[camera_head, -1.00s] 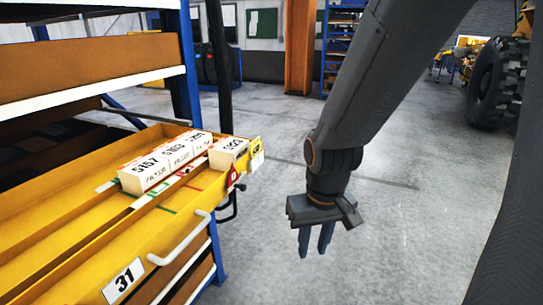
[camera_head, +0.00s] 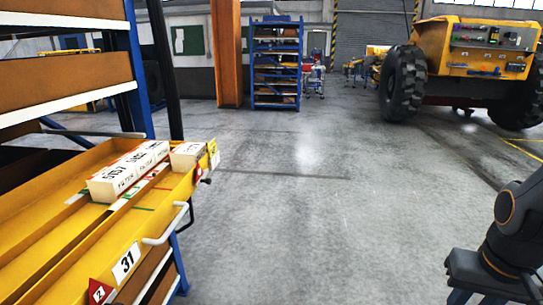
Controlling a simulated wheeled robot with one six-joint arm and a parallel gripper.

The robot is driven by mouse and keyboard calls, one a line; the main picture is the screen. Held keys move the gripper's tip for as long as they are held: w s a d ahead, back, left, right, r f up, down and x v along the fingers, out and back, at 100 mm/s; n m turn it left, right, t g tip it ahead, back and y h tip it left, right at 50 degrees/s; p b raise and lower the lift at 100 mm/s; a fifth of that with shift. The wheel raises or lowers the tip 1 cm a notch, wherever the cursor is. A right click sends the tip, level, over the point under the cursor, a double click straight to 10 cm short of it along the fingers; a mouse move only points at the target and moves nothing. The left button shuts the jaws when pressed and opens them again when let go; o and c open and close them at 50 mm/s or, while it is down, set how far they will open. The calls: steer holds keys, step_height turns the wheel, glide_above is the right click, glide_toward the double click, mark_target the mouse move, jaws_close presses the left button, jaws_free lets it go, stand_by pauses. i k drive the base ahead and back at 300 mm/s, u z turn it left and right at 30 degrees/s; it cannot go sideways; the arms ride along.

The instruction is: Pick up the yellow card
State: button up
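A small yellow tag (camera_head: 213,153) with dark marks stands at the far right corner of the yellow drawer (camera_head: 45,250). I cannot tell whether it is the yellow card; no other loose yellow card is clear. White blocks with printed numbers (camera_head: 126,180) lie in a row in the drawer, and one more white block (camera_head: 188,155) lies by the tag. My gripper (camera_head: 488,296) is at the bottom right, over the floor and far from the drawer. Its fingertips are cut off by the lower edge, so its opening is hidden.
A red triangle sign (camera_head: 99,292) is below. Clear concrete floor (camera_head: 300,220) lies right of it. A large-wheeled yellow vehicle (camera_head: 470,60) stands behind.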

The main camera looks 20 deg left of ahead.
mark_target(212, 150)
steer(key=z, duration=0.3)
steer(key=i, duration=0.65)
steer(key=u, duration=0.55)
steer(key=i, duration=1.1)
steer(key=u, duration=1.5)
steer(key=i, duration=0.7)
steer(key=u, duration=0.65)
